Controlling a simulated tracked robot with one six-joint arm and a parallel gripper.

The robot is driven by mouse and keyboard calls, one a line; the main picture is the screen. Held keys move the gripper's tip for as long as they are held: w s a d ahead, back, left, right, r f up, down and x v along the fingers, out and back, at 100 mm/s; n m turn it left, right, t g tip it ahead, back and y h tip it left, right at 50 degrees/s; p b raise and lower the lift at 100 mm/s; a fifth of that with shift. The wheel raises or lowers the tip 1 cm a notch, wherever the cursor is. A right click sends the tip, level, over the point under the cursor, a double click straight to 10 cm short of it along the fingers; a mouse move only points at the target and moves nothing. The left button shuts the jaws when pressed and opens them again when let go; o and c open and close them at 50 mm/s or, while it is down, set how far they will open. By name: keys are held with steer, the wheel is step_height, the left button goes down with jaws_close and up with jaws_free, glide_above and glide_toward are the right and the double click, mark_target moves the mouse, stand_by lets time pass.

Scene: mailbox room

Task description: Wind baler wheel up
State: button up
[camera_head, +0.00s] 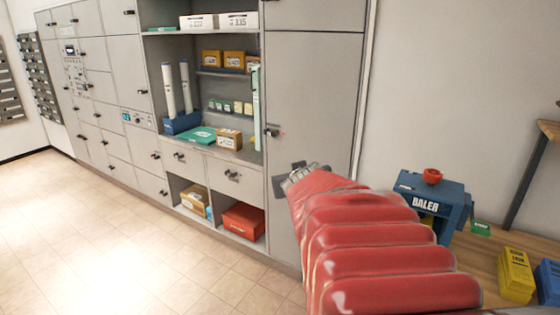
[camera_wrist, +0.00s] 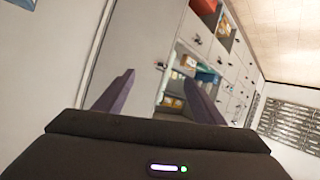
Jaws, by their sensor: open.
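The blue baler (camera_head: 430,200), lettered BALER, stands on a wooden table at the right in the head view. A red wheel (camera_head: 432,176) sits on its top. My red arm crosses in front of the baler's lower left part and hides it. My gripper (camera_head: 292,175) is to the left of the baler, in front of the tall grey cabinet door, well apart from the wheel. In the wrist view its two dark fingers (camera_wrist: 155,92) are spread with nothing between them. The baler and wheel are not clearly seen in the wrist view.
The wooden table (camera_head: 478,262) holds a yellow block (camera_head: 515,275), a blue block (camera_head: 549,282) and a green tag (camera_head: 481,229). Grey cabinets with shelves (camera_head: 225,72) line the left. The tiled floor (camera_head: 110,235) is clear.

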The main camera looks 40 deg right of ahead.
steer(key=s+a+f+n+g+y, duration=0.1)
steer(key=s+a+f+n+y, duration=0.1)
steer(key=a, duration=1.1)
steer(key=s+a+f+n+g+y, duration=0.1)
steer(key=s+a+f+y, duration=0.3)
steer(key=a, duration=0.8)
steer(key=s+a+f+n+g+y, duration=0.1)
steer(key=s+a+f+n+y, duration=0.2)
steer(key=a, duration=1)
steer(key=shift+s+a+f+n+g, duration=0.3)
steer(key=shift+s+f+g, duration=0.1)
steer(key=shift+s, duration=0.8)
